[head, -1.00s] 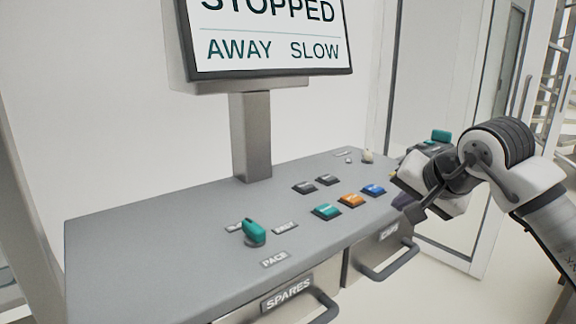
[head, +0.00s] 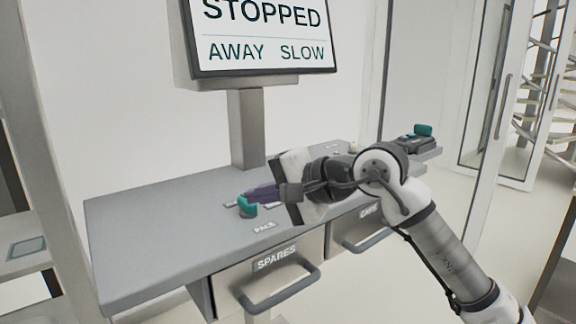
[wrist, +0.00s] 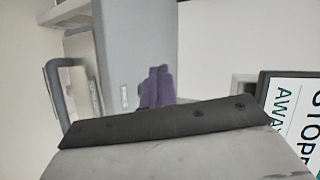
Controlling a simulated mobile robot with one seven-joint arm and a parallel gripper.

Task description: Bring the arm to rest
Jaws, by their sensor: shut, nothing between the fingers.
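My gripper (head: 258,194) reaches in from the right over the grey console (head: 150,222) in the head view. Its purple fingers are shut and empty, close to the teal pace knob (head: 247,206); whether they touch it I cannot tell. In the wrist view the shut fingers (wrist: 157,88) show in the middle, and a small bit of the knob peeks out at their left. My gripper and arm hide the console's coloured buttons in the head view.
A screen (head: 265,38) on a post reads STOPPED, AWAY, SLOW. The SPARES drawer (head: 272,275) and the drawer right of it (head: 352,230) have protruding handles at the console's front. A dark device with a teal top (head: 420,138) is at the right. Open floor lies right.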

